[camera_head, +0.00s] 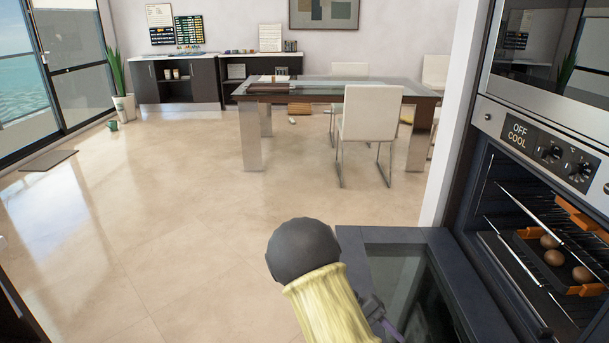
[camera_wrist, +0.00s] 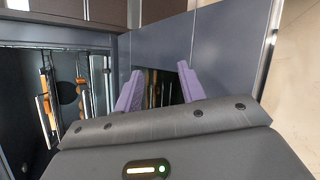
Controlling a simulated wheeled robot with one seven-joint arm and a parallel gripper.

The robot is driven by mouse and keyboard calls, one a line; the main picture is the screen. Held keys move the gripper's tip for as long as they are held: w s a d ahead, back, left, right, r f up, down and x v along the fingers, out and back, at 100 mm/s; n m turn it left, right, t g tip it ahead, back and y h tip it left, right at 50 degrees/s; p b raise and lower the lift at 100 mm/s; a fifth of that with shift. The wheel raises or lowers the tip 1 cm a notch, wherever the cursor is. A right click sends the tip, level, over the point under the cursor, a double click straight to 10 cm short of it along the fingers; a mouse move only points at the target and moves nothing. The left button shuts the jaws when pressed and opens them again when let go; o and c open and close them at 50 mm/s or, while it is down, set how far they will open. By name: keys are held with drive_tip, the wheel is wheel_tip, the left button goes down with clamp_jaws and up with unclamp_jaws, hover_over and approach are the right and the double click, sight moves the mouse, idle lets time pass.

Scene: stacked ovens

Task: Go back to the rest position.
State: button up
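My gripper (camera_wrist: 160,70) shows in the wrist view with its two purple fingers spread apart and nothing between them. In the head view my gripper (camera_head: 384,318) is at the bottom edge, mostly hidden behind my yellow-sleeved arm, over the lowered oven door. The open oven door (camera_head: 385,236) is dark with a glass pane and lies folded down. The oven (camera_head: 482,215) stands open at the right. Inside, a dark tray (camera_head: 537,262) with orange ends holds several brown round items (camera_head: 553,258).
The oven panel (camera_head: 540,145) reads OFF COOL. Another appliance (camera_head: 560,60) is above it. A white wall edge (camera_head: 452,120) stands beside the ovens. A glass-topped table (camera_head: 330,88) and white chair (camera_head: 371,115) are farther back. The tiled floor (camera_head: 150,200) at left is clear.

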drive_tip(key=s+y+b, duration=0.1)
drive_tip(key=s+t+y, duration=0.1)
drive_tip(key=s+y, duration=0.1)
drive_tip(key=s+a+f+y+b, duration=0.1)
drive_tip(key=y, duration=0.1)
drive_tip(key=shift+s+a+t+b, duration=0.1)
drive_tip(key=shift+s+t+b, duration=0.1)
drive_tip(key=shift+t+b, duration=0.15)
drive_tip(key=s+t+y, duration=0.1)
drive_tip(key=s+a+t+y+b, duration=0.1)
drive_tip(key=s+r+t+y+b, duration=0.1)
drive_tip(key=shift+a+r, duration=0.1)
drive_tip(key=shift+a, duration=0.2)
wheel_tip(320, 180, up, 40)
drive_tip(key=s+t+y+p, duration=0.1)
drive_tip(key=s+t+p, duration=0.1)
drive_tip(key=p, duration=3.4)
drive_tip(key=shift+s+a+m+t+y, duration=0.3)
drive_tip(key=shift+s+a+m+t, duration=0.1)
drive_tip(key=shift+t, duration=0.25)
drive_tip(key=shift+f, duration=0.2)
drive_tip(key=shift+w+d, duration=0.1)
